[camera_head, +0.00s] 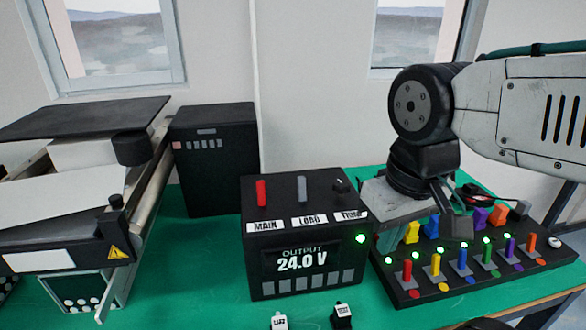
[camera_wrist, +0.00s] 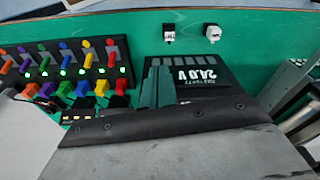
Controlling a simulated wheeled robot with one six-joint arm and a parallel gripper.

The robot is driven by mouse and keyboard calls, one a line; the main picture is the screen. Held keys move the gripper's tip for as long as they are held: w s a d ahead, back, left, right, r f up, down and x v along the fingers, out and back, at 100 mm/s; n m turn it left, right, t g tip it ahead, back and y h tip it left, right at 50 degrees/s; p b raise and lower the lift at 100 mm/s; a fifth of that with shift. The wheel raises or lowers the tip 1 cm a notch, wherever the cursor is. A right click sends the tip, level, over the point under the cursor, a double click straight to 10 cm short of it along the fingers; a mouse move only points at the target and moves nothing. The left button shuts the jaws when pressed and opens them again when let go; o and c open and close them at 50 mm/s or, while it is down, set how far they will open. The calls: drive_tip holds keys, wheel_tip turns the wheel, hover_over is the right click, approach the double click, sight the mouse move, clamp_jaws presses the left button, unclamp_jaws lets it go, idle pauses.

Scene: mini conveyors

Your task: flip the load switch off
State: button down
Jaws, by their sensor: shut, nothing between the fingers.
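The load switch (camera_head: 302,189) is a grey upright lever on top of the black power box (camera_head: 255,275), above the label LOAD. A red MAIN lever (camera_head: 261,192) stands to its left and a small dark knob (camera_head: 341,185) to its right. The box display (camera_head: 297,261) reads OUTPUT 24.0 V, and it shows upside down in the wrist view (camera_wrist: 195,75). My gripper (camera_head: 455,222) is shut and empty, to the right of the box, above the coloured-lever panel. In the wrist view my gripper (camera_wrist: 157,85) hides part of the box, including the load switch.
A black panel (camera_head: 430,292) with several coloured levers and lit green lamps lies right of the box. Two small labelled blocks (camera_head: 279,321) (camera_head: 341,317) sit in front. A black cabinet (camera_head: 215,165) and a conveyor (camera_head: 150,195) are left. Green table shows between them.

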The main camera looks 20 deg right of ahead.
drive_tip(key=w+r+m, duration=0.1)
drive_tip(key=w+r, duration=0.5)
drive_tip(key=w, duration=0.7)
drive_tip(key=m+g, duration=0.1)
approach(302, 189)
drive_tip(key=w+d+r, duration=0.2)
drive_tip(key=w, duration=0.5)
drive_tip(key=shift+w+r, duration=0.1)
wheel_tip(302, 189, down, 10)
drive_tip(key=shift+f, duration=0.15)
drive_tip(key=s, duration=0.1)
drive_tip(key=r, duration=0.1)
drive_tip(key=s, duration=0.1)
drive_tip(key=shift+s+a+r, duration=0.15)
drive_tip(key=shift+s+a, duration=0.1)
drive_tip(key=shift+s, duration=0.05)
drive_tip(key=shift+s+a+r, duration=0.1)
drive_tip(key=shift+s+r, duration=0.05)
drive_tip(key=shift+s, duration=0.4)
